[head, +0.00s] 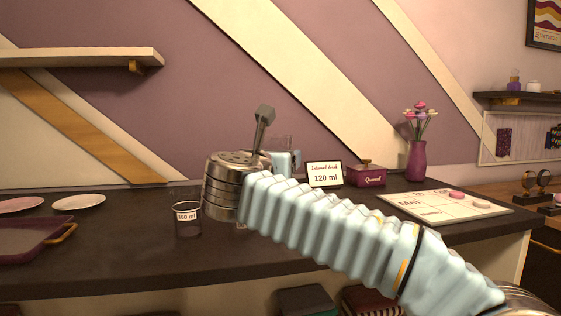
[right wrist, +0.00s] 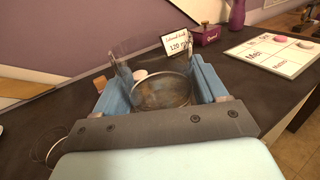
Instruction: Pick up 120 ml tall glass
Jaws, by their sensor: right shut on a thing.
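My right gripper (right wrist: 165,75) is shut on a clear glass (right wrist: 160,92), with one blue finger on each side of it. In the head view the top of this glass (head: 280,142) shows behind my wrist, next to a blue finger. Its label is hidden, so I cannot read its volume or tell whether its base touches the counter. A short clear glass (head: 187,218) with a white label, seemingly "180 ml", stands on the counter to the left. A sign (head: 324,174) reading "120 ml" stands behind and right of my gripper. My left gripper is out of view.
The dark counter (head: 120,245) holds pink and white plates (head: 78,201) and a purple tray (head: 30,240) at the left. At the right are a purple box (head: 367,175), a flower vase (head: 416,160) and a white board (head: 445,208). A partly hidden white label (head: 241,225) shows beside my arm.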

